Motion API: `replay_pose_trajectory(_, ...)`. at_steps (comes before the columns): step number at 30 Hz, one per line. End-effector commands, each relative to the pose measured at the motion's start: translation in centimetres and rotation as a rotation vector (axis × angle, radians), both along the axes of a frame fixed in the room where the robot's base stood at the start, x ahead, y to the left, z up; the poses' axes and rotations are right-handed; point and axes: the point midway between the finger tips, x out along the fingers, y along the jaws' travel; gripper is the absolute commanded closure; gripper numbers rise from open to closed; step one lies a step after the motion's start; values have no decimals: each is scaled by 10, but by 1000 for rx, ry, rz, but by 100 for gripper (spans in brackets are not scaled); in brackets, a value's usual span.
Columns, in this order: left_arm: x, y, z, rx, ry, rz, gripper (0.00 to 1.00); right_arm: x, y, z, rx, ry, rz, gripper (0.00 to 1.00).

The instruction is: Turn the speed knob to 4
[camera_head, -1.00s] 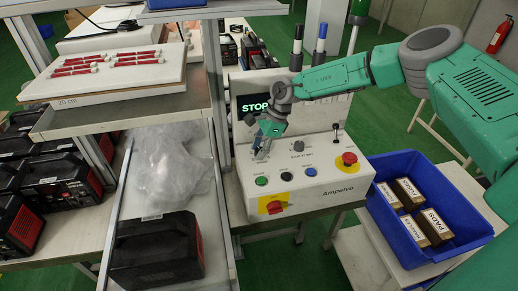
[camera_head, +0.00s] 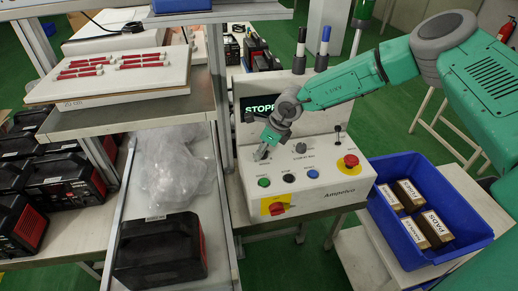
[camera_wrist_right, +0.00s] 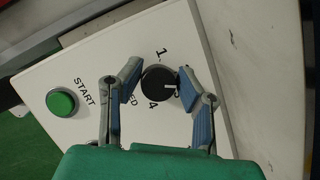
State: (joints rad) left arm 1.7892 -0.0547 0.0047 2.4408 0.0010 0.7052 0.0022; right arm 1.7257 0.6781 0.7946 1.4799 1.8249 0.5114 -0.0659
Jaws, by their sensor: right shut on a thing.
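The black speed knob (camera_wrist_right: 158,82) is on the white panel of the control box (camera_head: 332,186), with a 1 above it and a 4 below it in the right wrist view. Its white pointer mark faces right in that view, toward one finger, rather than at the 4. My right gripper (camera_wrist_right: 158,88) has a finger on each side of the knob and is shut on it. In the head view the right gripper (camera_head: 264,151) reaches down to the panel's upper left and hides the knob. My left gripper is not in view.
The green START button (camera_wrist_right: 61,102) is near the knob. An emergency stop (camera_head: 350,162) and a red-yellow switch (camera_head: 276,207) are also on the box. A blue crate (camera_head: 426,260) with small boxes stands at right. A black machine (camera_head: 160,252) stands at left.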

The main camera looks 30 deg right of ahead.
Motion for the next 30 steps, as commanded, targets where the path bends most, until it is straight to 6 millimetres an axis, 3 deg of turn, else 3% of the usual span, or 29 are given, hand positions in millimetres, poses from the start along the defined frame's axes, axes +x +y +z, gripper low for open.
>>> replay_pose_trajectory(10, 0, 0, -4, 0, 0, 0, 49, -3, -5, -4, -14, 7, -308, 98)
replay_pose_trajectory(30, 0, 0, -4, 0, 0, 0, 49, -3, -3, -5, -15, 13, -322, 98)
